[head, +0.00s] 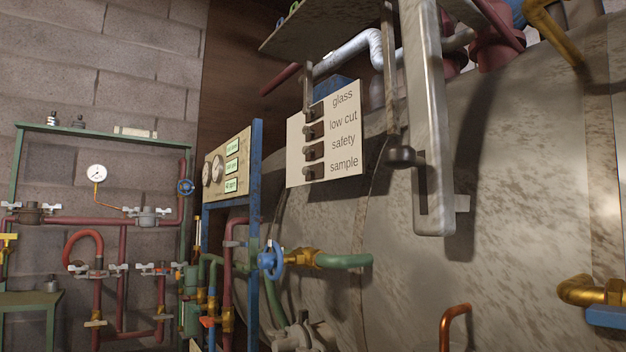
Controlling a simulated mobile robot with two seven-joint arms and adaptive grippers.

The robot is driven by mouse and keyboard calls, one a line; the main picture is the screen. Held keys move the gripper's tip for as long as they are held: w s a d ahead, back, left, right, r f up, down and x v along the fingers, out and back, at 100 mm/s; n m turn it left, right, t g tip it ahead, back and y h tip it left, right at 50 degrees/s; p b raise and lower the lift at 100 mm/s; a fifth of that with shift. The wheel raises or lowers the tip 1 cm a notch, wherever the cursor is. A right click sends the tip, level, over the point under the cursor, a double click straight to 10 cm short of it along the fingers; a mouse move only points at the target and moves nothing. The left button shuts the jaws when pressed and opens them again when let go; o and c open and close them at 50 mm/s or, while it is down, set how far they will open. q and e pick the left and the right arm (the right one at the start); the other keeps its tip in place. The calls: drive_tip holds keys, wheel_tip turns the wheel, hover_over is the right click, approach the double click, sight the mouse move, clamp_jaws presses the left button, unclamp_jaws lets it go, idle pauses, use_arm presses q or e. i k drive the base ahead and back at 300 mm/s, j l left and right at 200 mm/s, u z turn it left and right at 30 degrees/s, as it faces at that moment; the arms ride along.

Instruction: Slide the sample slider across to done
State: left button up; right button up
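A white label board (348,128) hangs left of centre in the head view, in front of the big mottled tank. It reads "glass", "low cut", "safety" and "sample" from top to bottom. Each line has a dark slider knob at its left. The sample slider (312,172) is the lowest knob, left of the word "sample". It stands roughly in line with the knobs above it. No "done" marking is legible. Neither of my grippers shows in this view.
Pipes and a blue valve wheel (271,260) lie below. The tank (530,200) fills the right.

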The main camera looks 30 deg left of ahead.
sight(314, 171)
drive_tip(key=j+z, duration=0.1)
drive_tip(key=j, duration=1.4)
